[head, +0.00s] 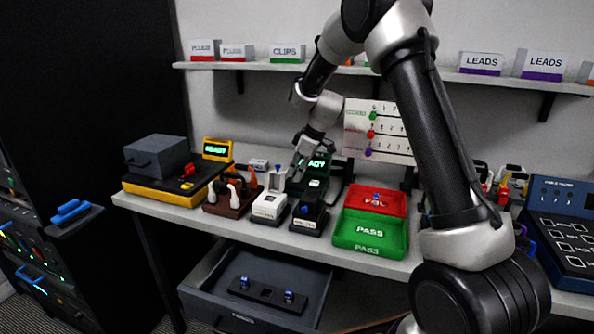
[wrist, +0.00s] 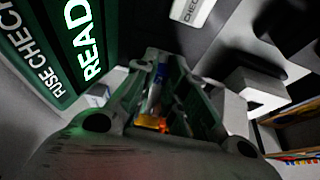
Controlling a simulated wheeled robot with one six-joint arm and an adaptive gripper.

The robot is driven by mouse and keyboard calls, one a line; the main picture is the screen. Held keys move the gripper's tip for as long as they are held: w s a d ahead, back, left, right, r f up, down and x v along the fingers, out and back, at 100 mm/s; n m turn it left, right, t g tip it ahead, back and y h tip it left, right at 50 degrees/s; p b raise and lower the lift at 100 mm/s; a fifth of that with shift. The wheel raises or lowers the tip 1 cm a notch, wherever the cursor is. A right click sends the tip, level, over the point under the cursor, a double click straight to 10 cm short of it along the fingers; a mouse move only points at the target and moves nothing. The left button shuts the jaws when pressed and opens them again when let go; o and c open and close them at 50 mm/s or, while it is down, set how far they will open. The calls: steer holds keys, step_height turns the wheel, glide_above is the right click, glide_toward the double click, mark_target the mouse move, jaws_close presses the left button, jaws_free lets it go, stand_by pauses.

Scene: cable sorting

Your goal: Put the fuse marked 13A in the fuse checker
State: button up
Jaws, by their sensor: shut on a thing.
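My gripper (head: 298,170) is low over the back of the bench, beside the dark green fuse checker (head: 320,162), whose screen is lit and partly hidden by the arm. In the wrist view the checker (wrist: 62,45) stands at upper left, reading FUSE CHECK and READY. My gripper (wrist: 172,72) is shut on a small fuse (wrist: 153,92) with a metal end and a blue part. An orange glint shows below it. Its marking cannot be read, and I cannot tell whether it touches the checker.
A white tester (head: 268,205) with a raised lid and a black unit (head: 309,213) stand in front. A red tray (head: 375,199) and green PASS tray (head: 368,232) are to the right. An open drawer (head: 255,318) below holds blue-marked pieces. A yellow-based unit (head: 165,190) stands left.

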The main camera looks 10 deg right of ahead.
steer(key=o, duration=0.8)
steer(key=shift+o, duration=0.4)
steer(key=o, duration=0.5)
steer(key=shift+r, duration=4)
